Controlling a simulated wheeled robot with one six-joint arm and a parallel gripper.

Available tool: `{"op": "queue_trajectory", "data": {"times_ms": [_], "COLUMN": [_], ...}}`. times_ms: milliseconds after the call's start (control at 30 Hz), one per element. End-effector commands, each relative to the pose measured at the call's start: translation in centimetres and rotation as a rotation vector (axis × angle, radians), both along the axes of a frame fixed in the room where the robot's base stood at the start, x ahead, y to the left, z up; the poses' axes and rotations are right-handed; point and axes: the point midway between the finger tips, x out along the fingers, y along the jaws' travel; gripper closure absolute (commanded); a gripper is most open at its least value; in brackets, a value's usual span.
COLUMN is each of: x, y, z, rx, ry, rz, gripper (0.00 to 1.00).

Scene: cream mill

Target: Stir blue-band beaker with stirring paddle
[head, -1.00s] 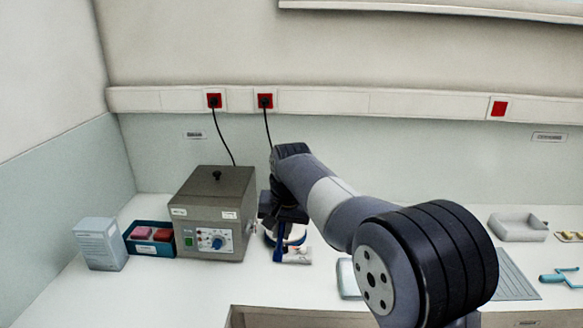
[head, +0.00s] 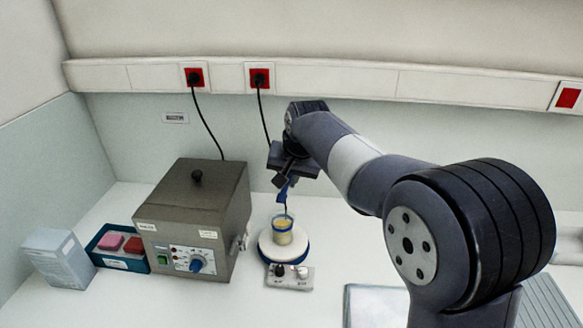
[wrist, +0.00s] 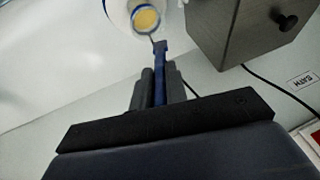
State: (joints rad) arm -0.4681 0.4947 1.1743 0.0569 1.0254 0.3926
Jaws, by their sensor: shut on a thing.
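The blue-band beaker (head: 283,231) holds a yellowish liquid and stands upright on a round white plate with a blue rim (head: 266,246). In the wrist view the beaker (wrist: 147,19) is at the top, seen from above. My gripper (head: 285,179) is above the beaker and shut on the blue handle of the stirring paddle (head: 283,190). In the wrist view the paddle (wrist: 160,72) runs up from between the fingers, and its thin grey shaft reaches the beaker's mouth. The lower end is hard to see, and I cannot tell how deep it sits.
A grey control box (head: 193,215) with a knobbed lid stands close left of the beaker. Left of it are a blue tray (head: 101,262) with pink and red pieces and a pale box (head: 58,258). A black cable (head: 264,120) hangs behind my gripper.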

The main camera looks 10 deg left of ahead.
Motion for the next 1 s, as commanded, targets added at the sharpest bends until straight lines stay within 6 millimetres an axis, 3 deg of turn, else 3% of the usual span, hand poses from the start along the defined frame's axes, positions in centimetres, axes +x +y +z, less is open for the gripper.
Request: {"op": "queue_trajectory", "data": {"times_ms": [267, 1000], "x": [0.0, 0.0], "y": [0.0, 0.0], "z": [-1.2, -7.1], "rx": [0.0, 0.0], "ry": [0.0, 0.001], "rz": [0.0, 0.0], "gripper": [1.0, 1.0]}}
